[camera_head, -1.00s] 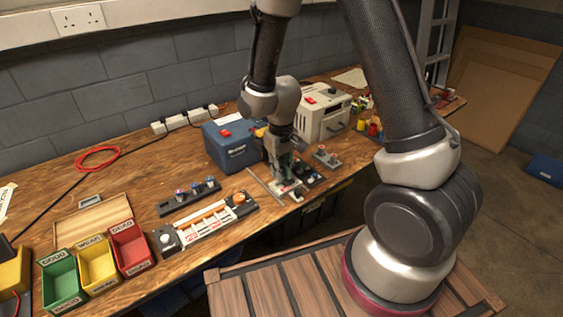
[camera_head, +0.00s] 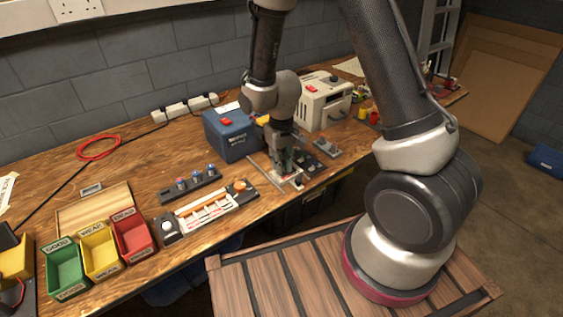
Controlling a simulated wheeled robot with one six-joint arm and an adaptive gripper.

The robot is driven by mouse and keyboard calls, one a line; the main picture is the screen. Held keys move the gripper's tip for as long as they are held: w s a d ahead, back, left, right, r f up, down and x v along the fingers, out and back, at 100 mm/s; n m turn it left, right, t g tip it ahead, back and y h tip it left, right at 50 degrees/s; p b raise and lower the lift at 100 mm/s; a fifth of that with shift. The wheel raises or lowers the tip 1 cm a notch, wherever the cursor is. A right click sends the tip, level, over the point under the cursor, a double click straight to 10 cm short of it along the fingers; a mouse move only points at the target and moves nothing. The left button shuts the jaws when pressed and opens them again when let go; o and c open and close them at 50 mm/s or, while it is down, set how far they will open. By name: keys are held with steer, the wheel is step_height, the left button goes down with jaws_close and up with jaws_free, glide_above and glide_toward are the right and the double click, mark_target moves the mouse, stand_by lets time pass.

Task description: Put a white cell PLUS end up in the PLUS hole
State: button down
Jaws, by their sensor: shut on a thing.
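The PLUS hole cannot be told apart at this size; the gripper covers part of the plate.
A black rack (camera_head: 174,193) with several colour-topped cells and a white tester strip (camera_head: 204,213) lie to the left. A blue box (camera_head: 230,140) and a beige machine (camera_head: 322,108) stand behind. Green (camera_head: 66,272), yellow (camera_head: 99,253) and red (camera_head: 133,240) bins stand at far left.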

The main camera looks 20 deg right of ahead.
steer(key=shift+f, duration=0.8)
stand_by(0.6)
steer(key=c, duration=1.3)
jaws_free()
steer(key=shift+r, duration=3.5)
